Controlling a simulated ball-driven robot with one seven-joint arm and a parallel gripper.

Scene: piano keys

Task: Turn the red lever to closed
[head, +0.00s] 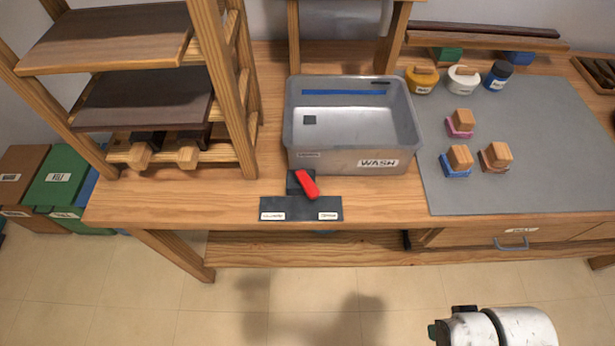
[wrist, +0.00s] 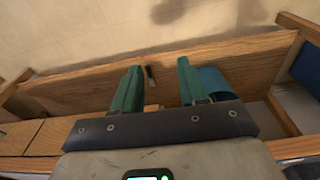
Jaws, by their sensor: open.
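The red lever (head: 307,184) sits on a small dark base in front of the grey wash basin, tilted with its free end toward the front right. A dark plate (head: 300,208) with two white labels lies just in front of it at the table's front edge; the label text is too small to read surely. My gripper (wrist: 158,78) shows in the wrist view with two green fingers apart and nothing between them. In the head view my arm is at the bottom right, away from the lever. The lever is not in the wrist view.
The grey basin (head: 350,160) marked WASH stands right behind the lever. A wooden rack (head: 225,90) rises at the left. A grey mat (head: 520,185) with stamps and jars covers the right. A drawer with a blue handle (head: 511,246) is below. Floor in front is clear.

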